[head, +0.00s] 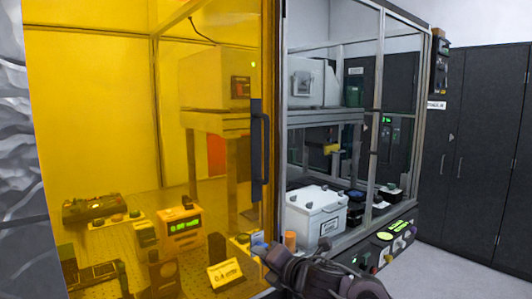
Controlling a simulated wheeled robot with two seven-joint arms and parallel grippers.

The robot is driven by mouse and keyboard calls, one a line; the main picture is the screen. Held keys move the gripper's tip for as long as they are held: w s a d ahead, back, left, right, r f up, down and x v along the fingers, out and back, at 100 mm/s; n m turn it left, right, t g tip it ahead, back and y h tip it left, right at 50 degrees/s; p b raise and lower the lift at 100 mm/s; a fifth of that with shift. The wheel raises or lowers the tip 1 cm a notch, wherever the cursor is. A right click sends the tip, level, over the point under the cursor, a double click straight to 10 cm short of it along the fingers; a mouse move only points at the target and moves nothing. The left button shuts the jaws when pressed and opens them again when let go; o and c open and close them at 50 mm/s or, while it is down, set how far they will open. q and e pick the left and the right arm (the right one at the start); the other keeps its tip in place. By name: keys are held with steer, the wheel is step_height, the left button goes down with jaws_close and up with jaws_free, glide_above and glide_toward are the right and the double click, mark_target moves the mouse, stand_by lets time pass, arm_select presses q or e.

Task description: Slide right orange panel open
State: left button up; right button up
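An orange see-through panel (95,120) covers the left part of the enclosure front. It has a dark vertical handle (261,150) near its right edge. The right part of the front shows no orange, and the inside is seen there in plain colours. I cannot tell whether a second panel lies behind the first. My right gripper (268,254) is low in the picture, below the handle and apart from it, near the panel's lower right edge. Its fingers are small and dark, so its opening is unclear. My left gripper is not in view.
A white box (316,215) with dark knobs sits inside on the right. A control strip (390,240) with green displays and buttons runs along the lower right front. Dark cabinets (480,140) stand at the right, with clear floor (450,270) before them.

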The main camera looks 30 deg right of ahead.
steer(key=d+r+n+t+y, duration=0.2)
steer(key=d+r+n+y, duration=0.15)
steer(key=r+n, duration=0.85)
step_height(320, 180, up, 14)
steer(key=n+y+p, duration=0.1)
steer(key=n+p, duration=0.2)
steer(key=p, duration=0.4)
glide_above(266, 177)
steer(key=shift+w+d+f, duration=0.25)
steer(key=shift+w+f, duration=0.15)
steer(key=shift+f, duration=0.05)
steer(key=shift+s, duration=0.1)
jaws_close()
